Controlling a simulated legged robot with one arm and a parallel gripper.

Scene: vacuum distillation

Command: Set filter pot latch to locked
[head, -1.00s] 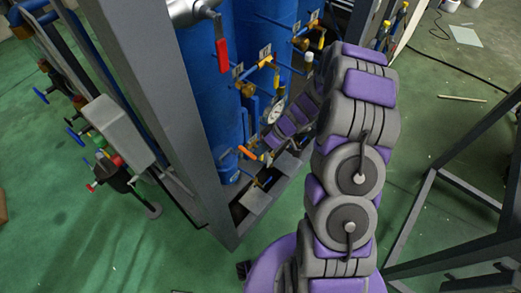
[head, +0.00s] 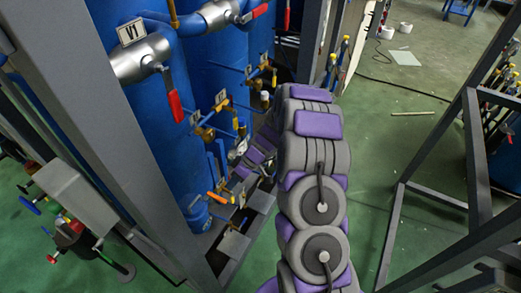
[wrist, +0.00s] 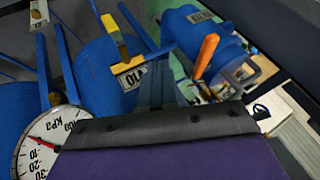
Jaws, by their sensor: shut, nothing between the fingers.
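A small blue pot (head: 196,213) stands low beside the tall blue tanks in the head view. An orange handle (head: 217,198) sticks out at its side. In the wrist view the blue pot (wrist: 190,30) is at upper right, and the orange handle (wrist: 205,57) stands steeply in front of it. I cannot make out which part is the latch or how it is set. My gripper (wrist: 156,84) shows as dark fingers, shut and empty, left of the orange handle and apart from it in the picture. In the head view my arm and the pipework mostly hide it.
A pressure gauge (wrist: 45,140) is close at lower left in the wrist view. A yellow-handled valve (wrist: 113,35) and blue pipes crowd the left. Grey frame posts (head: 85,130) flank the tanks in the head view. Green floor (head: 400,130) is open at right.

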